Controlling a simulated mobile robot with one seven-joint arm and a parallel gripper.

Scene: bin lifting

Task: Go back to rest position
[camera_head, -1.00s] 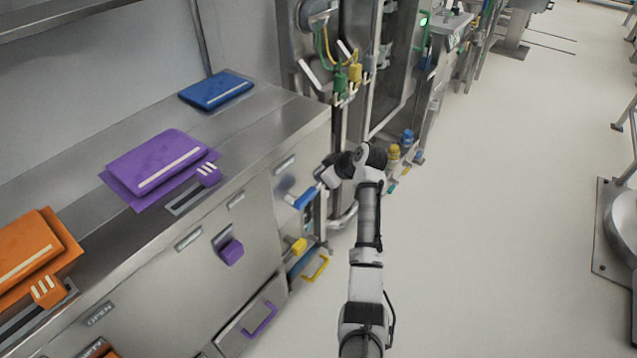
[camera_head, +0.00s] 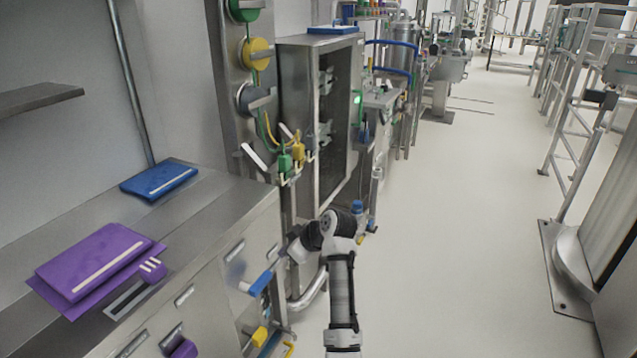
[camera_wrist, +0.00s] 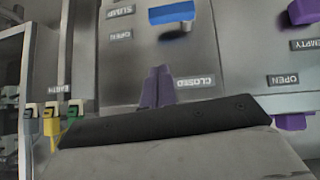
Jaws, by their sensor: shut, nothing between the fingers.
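My gripper (camera_wrist: 157,86) shows in the wrist view with its two narrow fingers together and nothing between them. It is in front of a steel cabinet front (camera_wrist: 125,60) with labels such as CLOSED and OPEN. A blue handle (camera_wrist: 172,13) is beyond the fingertips, and I see no contact with it. In the head view my arm reaches forward and bends left toward the cabinet end, beside the blue handle (camera_head: 262,283). The fingers are too small or hidden to make out there.
A steel counter (camera_head: 222,205) at left carries a purple case (camera_head: 90,260) and a blue case (camera_head: 158,180). Pipes and a tall steel cabinet (camera_head: 295,110) stand beyond my arm. The pale floor (camera_head: 450,220) at right is open, up to a metal base (camera_head: 570,270).

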